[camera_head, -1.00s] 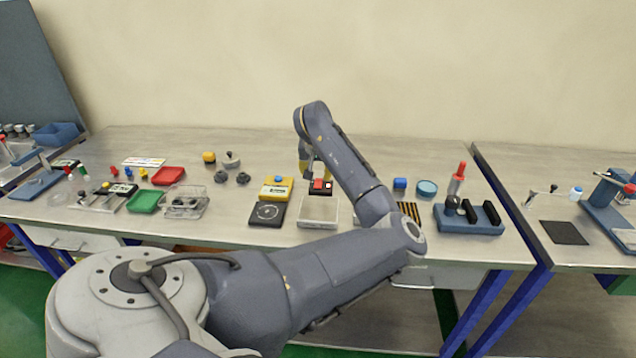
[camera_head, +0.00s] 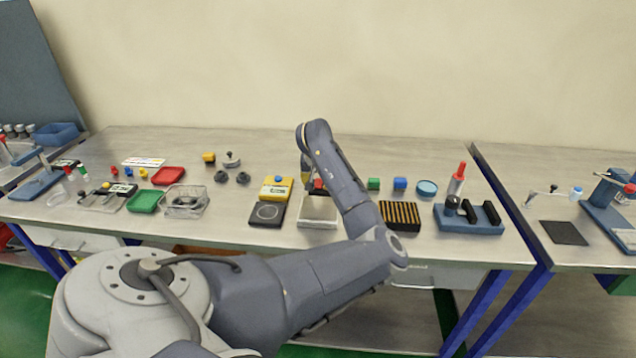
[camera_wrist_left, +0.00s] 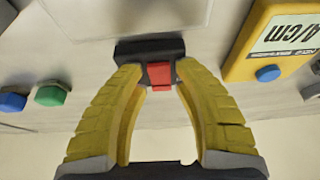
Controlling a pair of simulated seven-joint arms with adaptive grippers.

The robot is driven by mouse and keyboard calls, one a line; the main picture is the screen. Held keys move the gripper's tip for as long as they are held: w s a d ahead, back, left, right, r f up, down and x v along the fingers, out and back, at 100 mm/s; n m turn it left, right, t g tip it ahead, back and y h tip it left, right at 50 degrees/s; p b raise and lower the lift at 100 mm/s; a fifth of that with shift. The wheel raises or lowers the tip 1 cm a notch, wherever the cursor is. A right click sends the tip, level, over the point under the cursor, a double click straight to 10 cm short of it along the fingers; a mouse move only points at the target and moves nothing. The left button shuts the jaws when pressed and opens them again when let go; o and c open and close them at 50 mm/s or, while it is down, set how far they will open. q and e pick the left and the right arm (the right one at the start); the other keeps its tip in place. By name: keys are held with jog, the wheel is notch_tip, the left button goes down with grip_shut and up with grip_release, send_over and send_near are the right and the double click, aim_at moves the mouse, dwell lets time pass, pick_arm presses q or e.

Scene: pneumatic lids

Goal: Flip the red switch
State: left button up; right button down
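The red switch (camera_wrist_left: 160,75) is a small red rocker on a black housing (camera_wrist_left: 150,48), shown at the top middle of the left wrist view. In the head view only a bit of its red (camera_head: 319,184) shows beside my forearm, behind a white-rimmed tray. My left gripper (camera_wrist_left: 158,70) has two yellow fingers, partly open, with their tips apart at the housing on either side of the red rocker. Whether the tips touch the housing is unclear. In the head view the gripper (camera_head: 307,178) is mostly hidden behind my arm. My right gripper is not in view.
A yellow meter (camera_head: 277,188) stands close left of the switch, with a black scale (camera_head: 268,213) before it. The white-rimmed tray (camera_head: 318,222) lies in front. The wall side of the table is clear.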

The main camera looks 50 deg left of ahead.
pick_arm(q)
grip_shut()
jog(key=shift+w+r+g+h, duration=0.1)
jog(key=shift+w+g+h, duration=0.1)
jog(key=shift+g+h, duration=0.3)
jog(key=shift+a+g+h, duration=0.1)
jog(key=shift+g+h, duration=0.4)
jog(key=shift+g, duration=0.2)
jog(key=shift+o, duration=0.7)
grip_release()
